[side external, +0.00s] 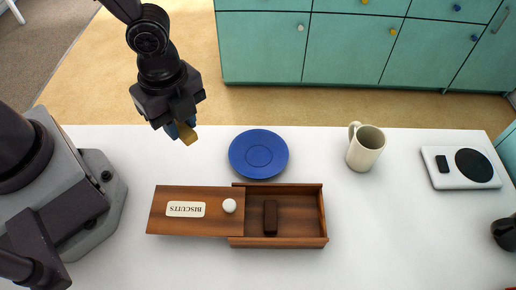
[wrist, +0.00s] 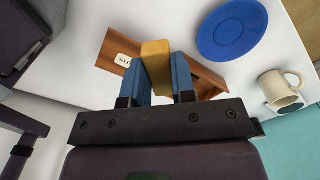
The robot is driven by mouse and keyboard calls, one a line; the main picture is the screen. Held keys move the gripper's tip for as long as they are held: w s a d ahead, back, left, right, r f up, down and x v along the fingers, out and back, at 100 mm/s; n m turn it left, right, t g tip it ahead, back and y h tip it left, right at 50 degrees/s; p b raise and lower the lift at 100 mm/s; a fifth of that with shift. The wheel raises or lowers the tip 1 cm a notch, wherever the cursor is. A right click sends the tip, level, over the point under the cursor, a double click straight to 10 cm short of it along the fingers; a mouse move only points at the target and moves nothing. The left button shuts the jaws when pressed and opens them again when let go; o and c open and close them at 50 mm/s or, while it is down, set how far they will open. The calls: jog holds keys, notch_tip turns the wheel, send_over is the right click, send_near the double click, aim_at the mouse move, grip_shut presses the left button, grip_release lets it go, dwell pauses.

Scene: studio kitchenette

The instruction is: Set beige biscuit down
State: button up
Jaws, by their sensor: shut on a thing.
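The beige biscuit (side external: 187,134) is a golden-tan block held between the blue fingers of my gripper (side external: 180,129). My gripper is shut on it, above the back left part of the white table. In the wrist view the biscuit (wrist: 157,66) stands between the two blue finger pads of my gripper (wrist: 157,82). The biscuit hangs clear in the air, left of the blue plate (side external: 258,153) and behind the biscuit box. The plate also shows in the wrist view (wrist: 232,30) and is empty.
The wooden box (side external: 312,241) has its lid (side external: 170,224), labelled BISCUITS, slid left; a dark brown biscuit (side external: 270,217) lies inside. A cream mug (side external: 365,148) stands right of the plate. A white scale-like device (side external: 441,180) sits far right. White table (side external: 385,235) is bare front right.

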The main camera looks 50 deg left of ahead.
jog(key=w+d+f, duration=0.4)
jog(key=w, duration=0.3)
send_over(257, 154)
jog(key=s, duration=0.1)
jog(key=f, duration=0.4)
jog(key=shift+a+f, duration=0.25)
jog(key=shift+f, duration=0.05)
jog(key=shift+w+d+f, duration=0.2)
jog(key=shift+w+f, duration=0.2)
jog(key=shift+f, duration=0.15)
jog(key=shift+w+f, duration=0.1)
jog(key=shift+f, duration=1.5)
jog(key=o, duration=0.6)
jog(key=shift+f, duration=0.15)
